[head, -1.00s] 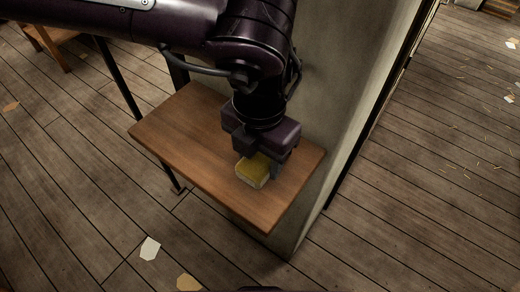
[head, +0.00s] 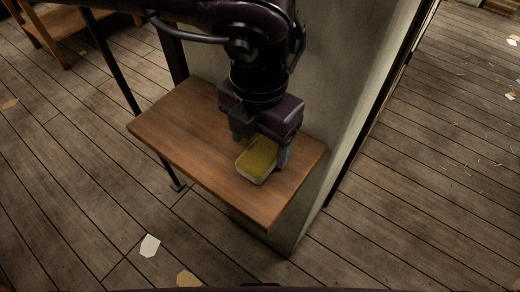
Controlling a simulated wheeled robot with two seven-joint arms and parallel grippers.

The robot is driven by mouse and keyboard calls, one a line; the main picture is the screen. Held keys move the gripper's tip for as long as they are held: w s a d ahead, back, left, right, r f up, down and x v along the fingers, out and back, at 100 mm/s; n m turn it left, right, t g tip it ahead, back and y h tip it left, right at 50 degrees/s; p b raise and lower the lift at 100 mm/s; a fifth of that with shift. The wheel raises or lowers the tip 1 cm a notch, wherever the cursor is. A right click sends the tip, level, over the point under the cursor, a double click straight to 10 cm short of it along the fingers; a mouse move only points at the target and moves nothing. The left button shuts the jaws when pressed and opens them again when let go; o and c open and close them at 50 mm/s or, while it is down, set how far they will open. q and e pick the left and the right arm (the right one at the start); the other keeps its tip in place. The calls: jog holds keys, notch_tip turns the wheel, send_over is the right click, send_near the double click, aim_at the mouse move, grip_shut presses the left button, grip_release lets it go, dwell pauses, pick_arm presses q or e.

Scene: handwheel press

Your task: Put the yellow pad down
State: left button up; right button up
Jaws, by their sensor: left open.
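The yellow pad (head: 257,160) is a small block with a yellow top and pale sides. It lies on the brown wooden shelf (head: 190,140), toward its right end. My left gripper (head: 264,152) is over the pad, with one finger on each side of it. The fingers are open, and the right finger stands beside the pad's right edge. The gripper's body hides the pad's far edge. My right gripper is not in view.
A pale wall or pillar (head: 345,110) stands right behind the shelf. A wooden table (head: 60,30) is at the far left. Paper scraps, one pale (head: 150,245), lie on the plank floor. The shelf's left part is bare.

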aim_at(258, 153)
pick_arm(q)
notch_tip(258, 153, up, 4)
jog(key=shift+a+r, duration=0.15)
jog(key=shift+r, duration=0.05)
dwell(0.5)
